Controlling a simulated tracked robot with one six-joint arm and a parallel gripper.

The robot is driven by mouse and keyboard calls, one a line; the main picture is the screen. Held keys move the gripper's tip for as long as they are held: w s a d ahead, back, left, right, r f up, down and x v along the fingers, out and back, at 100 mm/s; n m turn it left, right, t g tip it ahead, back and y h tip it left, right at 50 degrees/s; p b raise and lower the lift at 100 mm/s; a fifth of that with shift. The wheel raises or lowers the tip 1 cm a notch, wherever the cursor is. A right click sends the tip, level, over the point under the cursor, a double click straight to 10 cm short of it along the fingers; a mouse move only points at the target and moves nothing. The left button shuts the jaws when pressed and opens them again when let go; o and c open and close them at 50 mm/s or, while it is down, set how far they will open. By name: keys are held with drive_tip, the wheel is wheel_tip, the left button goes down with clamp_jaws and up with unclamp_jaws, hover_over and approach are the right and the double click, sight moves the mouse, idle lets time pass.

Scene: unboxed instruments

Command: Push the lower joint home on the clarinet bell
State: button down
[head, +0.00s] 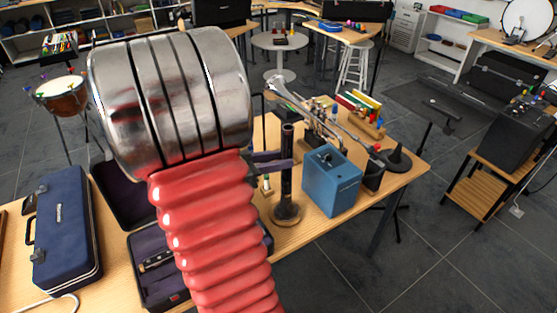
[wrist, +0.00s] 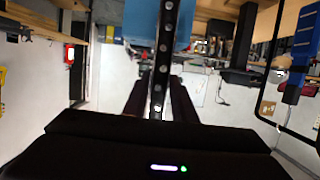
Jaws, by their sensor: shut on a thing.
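The lower joint (head: 287,188), a slim dark tube, stands about upright on the wooden table. Its foot meets the dark flared clarinet bell (head: 287,213), which rests wide end down. I cannot tell whether a gap is left between them. My gripper (head: 279,162) is shut on the lower joint, above its middle. The silver wrist and red arm hide part of the gripper from the head view. In the wrist view the lower joint (wrist: 163,60) runs up from between the dark fingers (wrist: 160,106), with a row of pale dots along it. The bell is hidden there.
A blue box (head: 331,181) stands close right of the bell, with a dark cone (head: 396,160) beyond it. An open dark case (head: 150,245) lies left, partly behind my arm. Bare table lies in front of the blue box.

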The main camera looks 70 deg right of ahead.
drive_tip(key=shift+f, duration=0.2)
drive_tip(key=c, duration=1.4)
unclamp_jaws()
drive_tip(key=shift+r, duration=0.1)
drive_tip(key=shift+c, duration=0.3)
drive_tip(key=v, duration=0.6)
idle(0.4)
